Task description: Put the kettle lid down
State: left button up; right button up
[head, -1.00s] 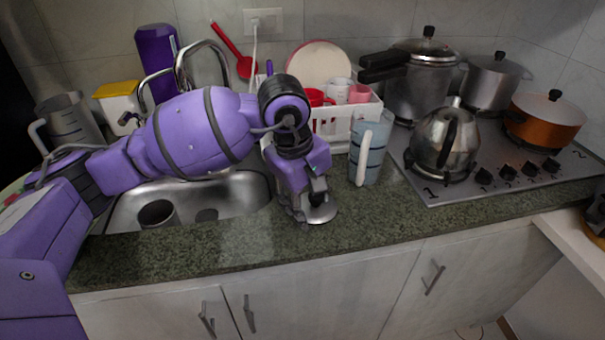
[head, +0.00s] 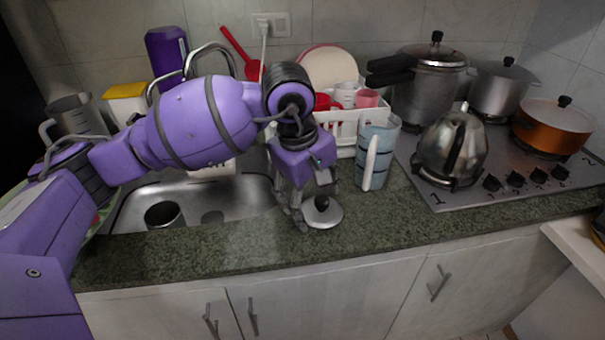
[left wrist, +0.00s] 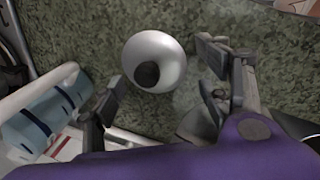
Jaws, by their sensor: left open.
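The kettle lid (head: 325,214) is a round silver disc with a black knob, lying knob up on the green stone counter between the sink and the blue jug. It also shows in the left wrist view (left wrist: 168,55). My left gripper (head: 318,206) is open, close above and beside the lid, with its fingers apart. In the left wrist view the open fingers (left wrist: 160,82) are on either side of the lid, and none is closed on the knob. The silver kettle (head: 453,150) stands on the stove. My right gripper is not in view.
A blue jug (head: 376,155) stands just right of the lid, with a white dish rack (head: 345,137) behind. The steel sink (head: 240,197) lies to the left. The stove (head: 520,165) holds several pots. The counter's front edge is close to the lid.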

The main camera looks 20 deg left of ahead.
pick_arm(q)
jog(key=d+v, duration=0.1)
jog(key=v, duration=0.8)
jog(key=shift+a+r, duration=0.35)
jog(key=shift+a, duration=0.15)
jog(key=shift+s+f, duration=0.1)
dwell(0.4)
